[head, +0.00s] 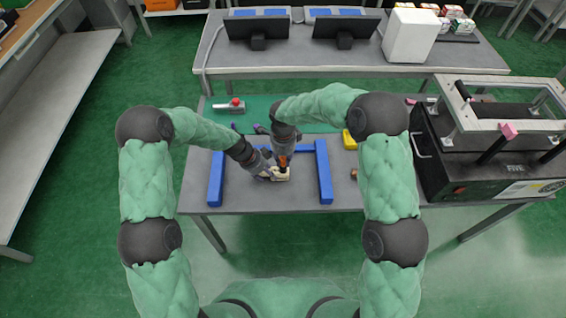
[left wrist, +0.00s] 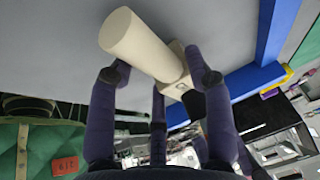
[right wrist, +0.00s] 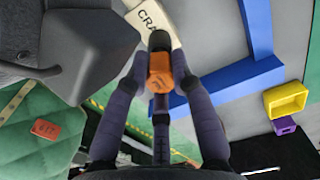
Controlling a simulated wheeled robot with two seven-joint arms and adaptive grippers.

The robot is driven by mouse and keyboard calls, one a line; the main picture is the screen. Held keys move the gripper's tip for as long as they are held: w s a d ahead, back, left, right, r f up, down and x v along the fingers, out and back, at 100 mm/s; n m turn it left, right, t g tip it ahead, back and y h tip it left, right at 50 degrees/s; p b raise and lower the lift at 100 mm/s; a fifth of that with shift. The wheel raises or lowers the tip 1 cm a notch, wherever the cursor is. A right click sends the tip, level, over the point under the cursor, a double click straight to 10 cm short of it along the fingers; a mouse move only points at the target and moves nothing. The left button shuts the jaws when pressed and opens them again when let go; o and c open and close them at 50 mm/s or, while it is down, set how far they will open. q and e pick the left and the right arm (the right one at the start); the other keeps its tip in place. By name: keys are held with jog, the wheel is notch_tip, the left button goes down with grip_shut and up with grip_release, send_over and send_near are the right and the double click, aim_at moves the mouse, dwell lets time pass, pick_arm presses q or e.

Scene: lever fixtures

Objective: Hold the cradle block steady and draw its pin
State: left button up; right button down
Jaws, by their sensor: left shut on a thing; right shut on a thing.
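The cream cradle block (head: 280,175) sits on the grey table between blue bars. Part of its dark lettering shows in the right wrist view (right wrist: 150,16). My left gripper (head: 266,172) is shut on the block from the left; in the left wrist view its fingers close around the cream body with a thick cylinder (left wrist: 140,45). My right gripper (head: 283,158) is above the block, its fingers shut on the orange head of the pin (right wrist: 160,73). A dark round part shows just beyond that head, at the block. How deep the pin sits is hidden.
A blue frame (head: 324,172) surrounds the work spot on several sides. A yellow bin (head: 349,139) stands to the right, and a red-topped fixture (head: 235,104) stands at the back left. A large black machine (head: 480,150) fills the table's right end. The front left table is clear.

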pick_arm(q)
jog(key=shift+s, duration=0.1)
pick_arm(e)
jog(key=c, duration=1.8)
grip_release()
jog(key=shift+c, duration=0.2)
grip_shut()
jog(key=shift+r, duration=0.8)
jog(key=shift+r, duration=1.95)
jog(key=shift+r, duration=0.1)
jog(key=shift+r, duration=0.9)
pick_arm(q)
jog(key=o, duration=1.4)
jog(key=shift+c, duration=0.2)
